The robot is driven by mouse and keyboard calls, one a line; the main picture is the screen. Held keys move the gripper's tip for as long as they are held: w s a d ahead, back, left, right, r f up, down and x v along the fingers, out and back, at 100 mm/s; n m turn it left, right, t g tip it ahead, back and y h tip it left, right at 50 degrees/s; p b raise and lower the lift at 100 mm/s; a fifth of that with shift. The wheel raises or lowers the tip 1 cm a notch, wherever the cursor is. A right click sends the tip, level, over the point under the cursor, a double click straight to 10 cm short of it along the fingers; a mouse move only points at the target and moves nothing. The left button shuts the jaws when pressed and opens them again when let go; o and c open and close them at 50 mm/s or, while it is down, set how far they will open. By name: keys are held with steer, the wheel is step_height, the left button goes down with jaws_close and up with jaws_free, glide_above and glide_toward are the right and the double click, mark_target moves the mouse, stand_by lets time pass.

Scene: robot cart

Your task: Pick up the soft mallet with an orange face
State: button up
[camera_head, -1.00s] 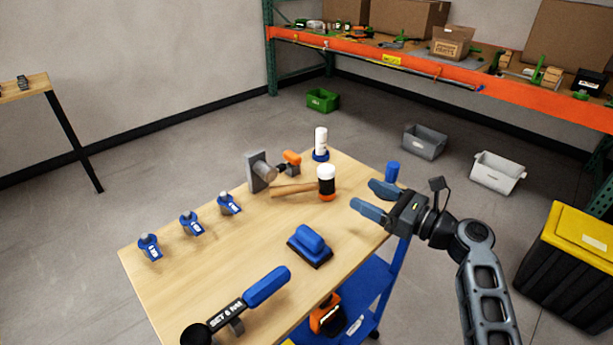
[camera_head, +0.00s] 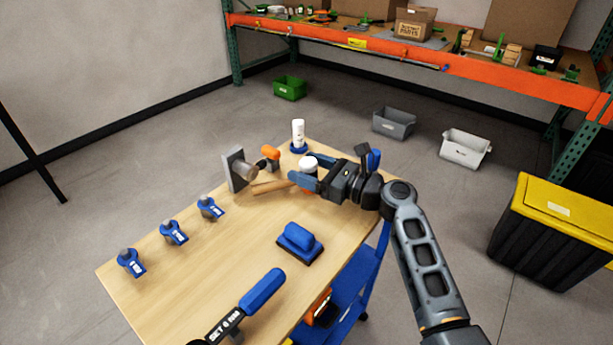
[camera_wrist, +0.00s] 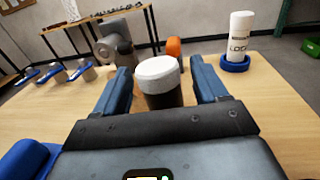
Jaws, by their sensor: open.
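The soft mallet's head shows in the wrist view (camera_wrist: 158,80) with a white top face and a black middle, standing upright between my fingers. In the head view its white top (camera_head: 308,163) and wooden handle (camera_head: 268,187) show, the handle lying toward the left on the table. A little orange shows low on the head; most of the lower face is hidden by my fingers. My gripper (camera_head: 308,175) is open with one blue finger on each side of the mallet head. In the wrist view (camera_wrist: 160,92) a gap shows between each finger and the head.
A grey metal fixture (camera_head: 237,170) and an orange-topped tool (camera_head: 270,153) stand behind the handle. A white bottle (camera_head: 298,133) in a blue ring is behind the mallet. A blue block brush (camera_head: 299,240) lies nearer. Several blue-based pieces (camera_head: 173,232) line the left edge.

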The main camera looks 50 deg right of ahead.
steer(key=shift+w, duration=0.2)
steer(key=shift+c, duration=0.5)
jaws_close()
steer(key=shift+r, duration=0.15)
